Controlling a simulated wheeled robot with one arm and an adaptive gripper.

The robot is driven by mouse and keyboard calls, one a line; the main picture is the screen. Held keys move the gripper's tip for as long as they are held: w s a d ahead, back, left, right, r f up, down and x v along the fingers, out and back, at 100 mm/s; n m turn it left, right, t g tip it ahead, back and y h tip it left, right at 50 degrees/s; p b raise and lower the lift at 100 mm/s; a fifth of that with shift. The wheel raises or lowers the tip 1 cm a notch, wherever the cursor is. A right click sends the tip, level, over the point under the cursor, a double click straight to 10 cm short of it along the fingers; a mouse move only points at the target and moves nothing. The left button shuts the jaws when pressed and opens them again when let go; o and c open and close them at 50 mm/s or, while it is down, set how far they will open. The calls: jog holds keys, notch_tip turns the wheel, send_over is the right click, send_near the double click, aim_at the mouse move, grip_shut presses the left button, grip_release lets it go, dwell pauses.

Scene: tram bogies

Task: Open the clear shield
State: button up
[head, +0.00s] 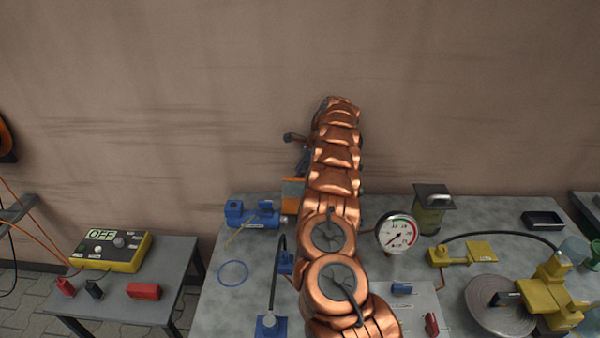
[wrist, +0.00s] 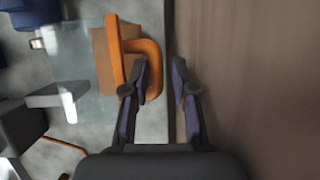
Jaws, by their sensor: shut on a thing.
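The clear shield (wrist: 85,95) shows in the wrist view as a pale see-through pane left of my gripper. Its orange edge bar and looped orange handle (wrist: 153,55) are at its right side. My gripper (wrist: 161,70) is shut on the handle, with one finger overlapping the loop and the other on its right. In the head view my copper-coloured arm hides most of the shield; an orange part (head: 293,188) shows just left of the arm. How far the shield is tilted I cannot tell.
A blue pump (head: 252,214) stands left of my arm and a pressure gauge (head: 396,233) to the right. A yellow clamp device (head: 552,297) is at the far right of the grey table (head: 225,300). The wall (head: 180,100) is close behind.

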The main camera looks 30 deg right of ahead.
jog(key=o, duration=0.3)
jog(key=shift+d+r, duration=0.1)
jog(key=shift+d, duration=0.1)
jog(key=shift+o, duration=0.4)
jog(key=shift+a, duration=0.2)
jog(key=v, duration=1.1)
jog(key=shift+d+r, duration=0.15)
jog(key=shift+r, duration=0.15)
jog(key=shift+s, duration=0.1)
jog(key=shift+c, duration=0.3)
